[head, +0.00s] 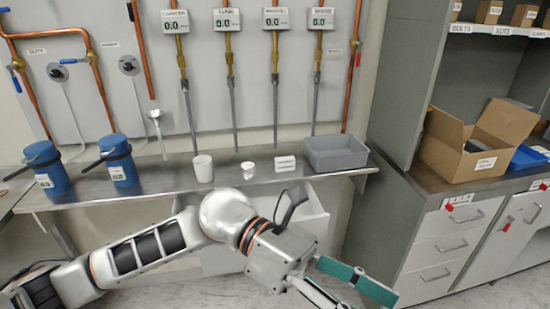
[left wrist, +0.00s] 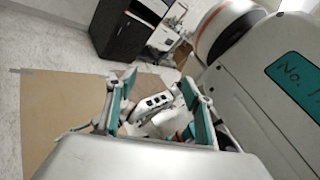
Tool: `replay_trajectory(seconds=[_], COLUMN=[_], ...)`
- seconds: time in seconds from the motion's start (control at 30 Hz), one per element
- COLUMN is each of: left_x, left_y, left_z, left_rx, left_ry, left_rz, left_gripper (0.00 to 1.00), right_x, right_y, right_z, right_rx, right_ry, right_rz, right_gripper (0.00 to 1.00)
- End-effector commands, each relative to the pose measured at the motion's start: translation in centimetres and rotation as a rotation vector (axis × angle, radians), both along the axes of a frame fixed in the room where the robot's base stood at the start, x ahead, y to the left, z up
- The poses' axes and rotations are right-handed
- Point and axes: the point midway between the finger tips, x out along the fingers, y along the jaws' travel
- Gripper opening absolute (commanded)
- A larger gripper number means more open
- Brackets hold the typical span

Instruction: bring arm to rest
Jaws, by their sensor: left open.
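My left gripper (head: 362,298) reaches across the lower part of the head view, in front of the steel bench (head: 120,197). Its two teal fingers are spread apart, and nothing is held between them. It also shows open in the left wrist view (left wrist: 155,88), with the floor and some white and grey arm links beyond the fingers. I cannot tell whether those links touch anything. My right gripper cannot be made out in either view.
On the bench stand blue canisters (head: 120,160), a white cup (head: 203,168), a smaller cup (head: 248,170) and a grey bin (head: 336,153). A grey cabinet (head: 432,235) with an open cardboard box (head: 470,143) on it stands right. Wall pipes rise behind the bench.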

Motion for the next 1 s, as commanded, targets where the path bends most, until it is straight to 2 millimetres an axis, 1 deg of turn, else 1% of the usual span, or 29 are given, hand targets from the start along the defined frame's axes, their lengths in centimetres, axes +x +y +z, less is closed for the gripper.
replay_trajectory(seconds=[0.03, 0.1, 0.17, 0.23, 0.33, 0.4, 0.47, 0.5, 0.57, 0.6, 0.67, 0.73, 0.77, 0.8, 0.87, 0.9, 0.97, 1.0], left_x=[0.3, 1.4, 2.8, 4.8, 8.1, 10.6, 12.7, 14.1, 16.1, 17.2, 18.7, 19.9, 20.2, 20.4, 20.3, 19.9, 18.9, 18.0], left_y=[-0.5, -0.8, -0.7, -0.3, 1.0, 2.3, 3.6, 4.7, 6.4, 7.7, 9.7, 12.2, 13.3, 14.8, 17.2, 18.7, 21.0, 22.4], left_z=[1.0, 2.5, 3.5, 4.3, 4.4, 3.7, 2.5, 1.5, -0.6, -2.2, -5.1, -8.9, -10.8, -13.3, -17.3, -20.0, -23.9, -26.5], left_rx=[-0.055, -0.124, -0.18, -0.24, -0.32, -0.37, -0.412, -0.439, -0.476, -0.501, -0.536, -0.575, -0.592, -0.613, -0.646, -0.667, -0.696, -0.715], left_ry=[0.112, 0.262, 0.392, 0.549, 0.777, 0.94, 1.082, 1.177, 1.319, 1.415, 1.559, 1.726, 1.798, 1.893, 2.035, 2.124, 2.252, 2.335], left_rz=[0.044, 0.107, 0.166, 0.234, 0.336, 0.408, 0.471, 0.514, 0.58, 0.625, 0.691, 0.771, 0.807, 0.855, 0.926, 0.973, 1.043, 1.089], left_gripper=[0.52, 0.52, 0.52, 0.52, 0.52, 0.52, 0.52, 0.52, 0.52, 0.52, 0.52, 0.52, 0.52, 0.52, 0.52, 0.52, 0.52, 0.52], right_x=[0.0, 0.0, 0.0, 0.0, 0.0, 0.0, 0.0, -0.1, 0.0, 0.0, 0.0, -0.1, 0.0, 0.0, 0.0, 0.0, 0.0, 0.0], right_y=[0.0, 0.0, 0.0, 0.0, 0.0, 0.0, 0.0, 0.0, 0.0, 0.0, 0.0, 0.0, 0.0, 0.0, 0.0, 0.0, 0.0, 0.0], right_z=[0.0, 0.0, 0.0, 0.0, 0.0, 0.0, 0.0, 0.0, 0.0, 0.0, 0.0, 0.0, 0.0, 0.0, 0.0, 0.0, 0.1, 0.1], right_rx=[0.0, 0.0, 0.0, 0.0, 0.0, 0.0, 0.0, 0.0, 0.0, 0.0, 0.0, 0.0, 0.0, 0.001, 0.0, 0.0, 0.001, 0.0], right_ry=[0.0, 0.0, 0.001, 0.001, 0.001, 0.001, 0.001, 0.001, 0.001, 0.001, 0.001, 0.001, 0.001, 0.001, 0.001, 0.001, 0.001, 0.001], right_rz=[0.0, 0.0, 0.0, 0.0, 0.0, 0.001, 0.001, 0.001, 0.001, 0.001, 0.001, 0.001, 0.001, 0.0, 0.001, 0.001, 0.0, 0.001], right_gripper=[0.4, 0.4, 0.4, 0.4, 0.4, 0.4, 0.4, 0.4, 0.4, 0.4, 0.4, 0.4, 0.4, 0.4, 0.4, 0.4, 0.4, 0.4])
